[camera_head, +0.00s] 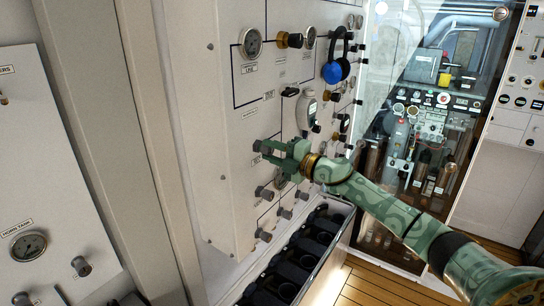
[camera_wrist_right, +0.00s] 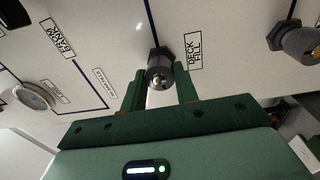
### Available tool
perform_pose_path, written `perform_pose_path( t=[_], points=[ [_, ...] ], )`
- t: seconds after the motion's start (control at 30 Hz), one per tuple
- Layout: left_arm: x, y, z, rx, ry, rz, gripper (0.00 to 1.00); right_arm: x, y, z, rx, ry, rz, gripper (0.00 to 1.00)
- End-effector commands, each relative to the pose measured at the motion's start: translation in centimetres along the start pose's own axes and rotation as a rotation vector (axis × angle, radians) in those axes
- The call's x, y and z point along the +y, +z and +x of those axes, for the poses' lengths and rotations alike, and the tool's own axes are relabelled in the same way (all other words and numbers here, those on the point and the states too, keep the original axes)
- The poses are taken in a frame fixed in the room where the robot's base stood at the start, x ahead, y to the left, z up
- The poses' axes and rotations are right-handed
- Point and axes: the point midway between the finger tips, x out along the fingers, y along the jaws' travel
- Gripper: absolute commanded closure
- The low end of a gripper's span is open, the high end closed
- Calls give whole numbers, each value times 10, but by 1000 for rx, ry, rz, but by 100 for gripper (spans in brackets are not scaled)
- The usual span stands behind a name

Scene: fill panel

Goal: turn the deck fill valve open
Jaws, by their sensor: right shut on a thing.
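The deck fill valve is a dark grey knob (camera_wrist_right: 160,68) on the white panel, beside a "DECK FILL" label (camera_wrist_right: 194,50) in the right wrist view. In the head view its dark end (camera_head: 257,146) shows at the tips of my right gripper. My green right gripper (camera_head: 268,150) reaches the panel from the right. In the wrist view its two fingers (camera_wrist_right: 160,88) stand on either side of the knob and are shut on it. How far the knob is turned cannot be told. My left gripper is not in view.
More valve knobs (camera_head: 264,193) sit below on the panel (camera_head: 222,110). A gauge (camera_head: 251,43), a blue round item (camera_head: 331,72) on a dark loop and a handheld device (camera_head: 306,110) are above. A black-celled rack (camera_head: 300,262) stands below. Wooden floor (camera_head: 365,287) is clear at the right.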

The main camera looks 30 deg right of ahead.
Motion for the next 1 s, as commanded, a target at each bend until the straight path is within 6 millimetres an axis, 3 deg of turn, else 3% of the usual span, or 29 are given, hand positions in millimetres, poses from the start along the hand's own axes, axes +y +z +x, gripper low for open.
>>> perform_pose_path(
  t=[1.0],
  points=[
    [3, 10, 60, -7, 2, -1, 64, -7, 1, 0, 52, -16, -964, 93]
  ],
)
